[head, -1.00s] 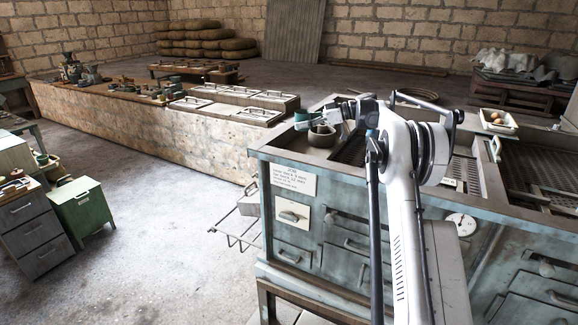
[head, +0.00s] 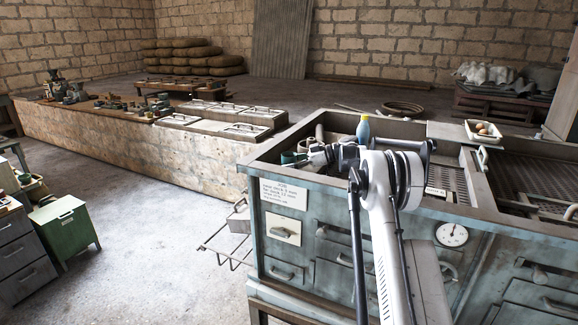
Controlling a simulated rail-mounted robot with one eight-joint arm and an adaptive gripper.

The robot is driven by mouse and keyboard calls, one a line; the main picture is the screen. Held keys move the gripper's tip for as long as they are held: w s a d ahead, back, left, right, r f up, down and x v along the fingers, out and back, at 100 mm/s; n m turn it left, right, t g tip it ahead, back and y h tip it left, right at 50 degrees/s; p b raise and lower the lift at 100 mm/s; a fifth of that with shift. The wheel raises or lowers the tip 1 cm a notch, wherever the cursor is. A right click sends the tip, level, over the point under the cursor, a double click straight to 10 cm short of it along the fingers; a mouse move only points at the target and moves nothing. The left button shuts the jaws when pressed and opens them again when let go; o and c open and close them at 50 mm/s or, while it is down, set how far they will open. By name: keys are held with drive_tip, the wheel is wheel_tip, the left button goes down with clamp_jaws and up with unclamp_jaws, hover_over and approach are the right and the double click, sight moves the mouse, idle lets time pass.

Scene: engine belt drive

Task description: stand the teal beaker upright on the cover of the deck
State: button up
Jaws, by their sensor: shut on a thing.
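The teal beaker (head: 289,158) is small in the head view, at the left end of the workbench. My gripper (head: 305,157) is shut on it, reaching in from the right. The gripper partly hides the beaker, and I cannot tell its exact tilt or whether it touches the surface below. A flat pale plate (head: 453,131) lies across the back of the workbench top. Flat panels with handles (head: 225,115) lie on the long low platform behind. I cannot tell which of these is the cover of the deck.
The teal workbench (head: 285,222) has raised rims and perforated recesses. A blue bottle with a yellow top (head: 363,130) stands behind my arm. A tray with round brown things (head: 483,131) is at the back right. A green cabinet (head: 65,232) stands on the floor at left.

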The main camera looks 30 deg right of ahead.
drive_tip(key=shift+f, duration=0.25)
drive_tip(key=shift+f, duration=0.1)
drive_tip(key=shift+f, duration=0.1)
drive_tip(key=o, duration=1.3)
